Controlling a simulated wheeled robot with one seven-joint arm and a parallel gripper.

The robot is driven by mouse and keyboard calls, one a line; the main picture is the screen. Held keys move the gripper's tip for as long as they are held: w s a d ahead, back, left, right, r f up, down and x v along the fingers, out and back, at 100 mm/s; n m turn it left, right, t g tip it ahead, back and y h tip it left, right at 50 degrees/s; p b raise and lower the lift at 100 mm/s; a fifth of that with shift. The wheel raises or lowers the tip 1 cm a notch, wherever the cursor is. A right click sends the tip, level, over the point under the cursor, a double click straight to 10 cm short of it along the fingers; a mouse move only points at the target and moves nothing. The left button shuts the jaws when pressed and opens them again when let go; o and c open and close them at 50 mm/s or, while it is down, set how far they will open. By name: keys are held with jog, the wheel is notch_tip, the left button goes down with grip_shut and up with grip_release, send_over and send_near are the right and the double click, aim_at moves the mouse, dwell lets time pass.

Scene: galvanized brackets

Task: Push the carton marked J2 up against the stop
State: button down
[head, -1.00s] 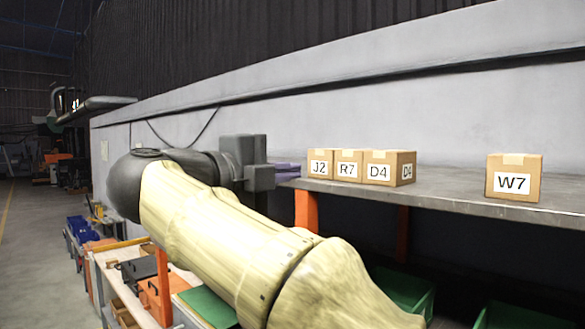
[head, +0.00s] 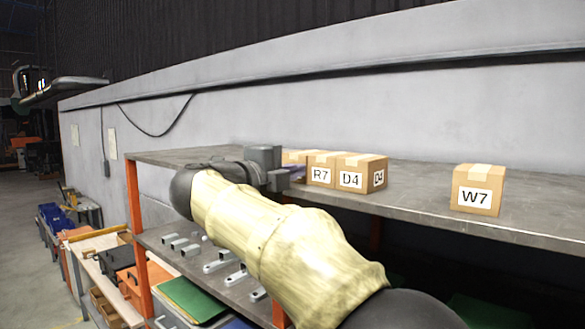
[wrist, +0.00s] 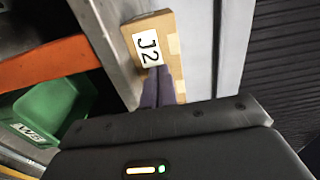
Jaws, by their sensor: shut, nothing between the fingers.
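The carton marked J2 (head: 292,156) is at the left end of a row of cartons on the grey shelf, touching or nearly touching the R7 carton (head: 322,158). My gripper hides most of its front in the head view. In the wrist view the J2 carton (wrist: 172,48) shows its label, and the purple fingers of my gripper (wrist: 158,72) are together and overlap its near part. I cannot tell whether they touch it. My gripper (head: 297,173) is shut and empty. I cannot make out a stop in either view.
The D4 carton (head: 362,161) stands right of R7. The W7 carton (head: 478,174) stands apart further right, with bare shelf (head: 420,190) between. A grey wall (head: 330,110) runs behind. A lower shelf holds metal brackets (head: 222,262). A green bin (wrist: 55,112) is below.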

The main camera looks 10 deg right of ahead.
jog(key=shift+w+d, duration=0.1)
jog(key=shift+w, duration=0.9)
jog(key=shift+s, duration=0.1)
jog(key=shift+s, duration=0.1)
jog(key=shift+s+f, duration=0.1)
jog(key=shift+s, duration=0.05)
jog(key=s+d+b+v, duration=0.1)
jog(key=b+v, duration=0.4)
jog(key=v, duration=0.7)
jog(key=shift+s, duration=0.55)
